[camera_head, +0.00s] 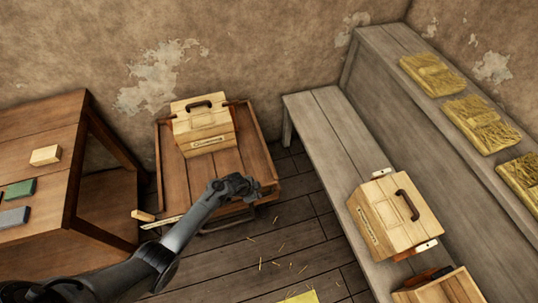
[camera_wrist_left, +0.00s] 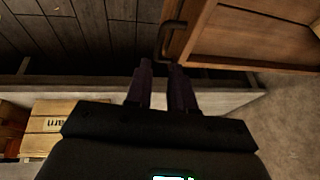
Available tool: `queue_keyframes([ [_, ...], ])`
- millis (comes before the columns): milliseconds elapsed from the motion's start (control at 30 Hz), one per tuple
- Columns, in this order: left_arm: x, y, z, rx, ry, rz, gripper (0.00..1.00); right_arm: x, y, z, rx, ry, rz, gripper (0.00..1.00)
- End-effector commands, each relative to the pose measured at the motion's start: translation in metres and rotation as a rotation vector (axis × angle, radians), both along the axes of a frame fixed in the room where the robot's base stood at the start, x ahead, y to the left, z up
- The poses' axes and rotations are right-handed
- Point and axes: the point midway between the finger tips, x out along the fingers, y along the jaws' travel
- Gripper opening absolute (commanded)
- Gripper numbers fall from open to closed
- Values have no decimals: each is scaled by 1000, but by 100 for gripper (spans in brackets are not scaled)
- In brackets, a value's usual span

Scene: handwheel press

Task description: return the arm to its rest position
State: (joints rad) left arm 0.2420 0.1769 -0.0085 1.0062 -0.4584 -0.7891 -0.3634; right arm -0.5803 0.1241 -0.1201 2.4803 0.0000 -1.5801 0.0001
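My left arm comes in from the lower left in the head view. Its gripper (camera_head: 252,187) is over the front right part of a brown wooden cart (camera_head: 240,150). In the left wrist view the two dark fingers (camera_wrist_left: 161,72) stand a little apart, with nothing seen between them. A dark bent metal handle (camera_wrist_left: 170,38) on a brown wooden piece shows just beyond the fingertips; I cannot tell whether they touch it. My right gripper is in neither view.
A pale wooden case (camera_head: 203,125) sits on the cart. Another case (camera_head: 396,214) stands on the grey bench (camera_head: 340,150) at right. Straw-coloured bundles (camera_head: 480,122) lie on the upper shelf. A brown workbench (camera_head: 60,140) is at left. Straw bits litter the plank floor (camera_head: 290,240).

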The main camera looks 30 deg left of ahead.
Motion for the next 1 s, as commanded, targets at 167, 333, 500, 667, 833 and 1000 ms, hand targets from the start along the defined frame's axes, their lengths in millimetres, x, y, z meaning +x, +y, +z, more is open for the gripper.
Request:
queue_keyframes([
  [167, -10, 0, -8, 0, 15, 0, 23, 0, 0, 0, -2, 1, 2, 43],
  [333, -51, -2, -38, -2, 79, -1, 23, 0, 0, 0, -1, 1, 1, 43],
  [500, -122, -14, -73, -6, 152, -20, 23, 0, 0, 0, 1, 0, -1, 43],
  [667, -176, -33, -66, 10, 149, -27, 23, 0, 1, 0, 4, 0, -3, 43],
  [833, -214, -51, -22, 31, 140, 27, 23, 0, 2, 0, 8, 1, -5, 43],
  [1000, -237, -64, 53, 29, 120, 143, 23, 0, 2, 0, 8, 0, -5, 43],
])
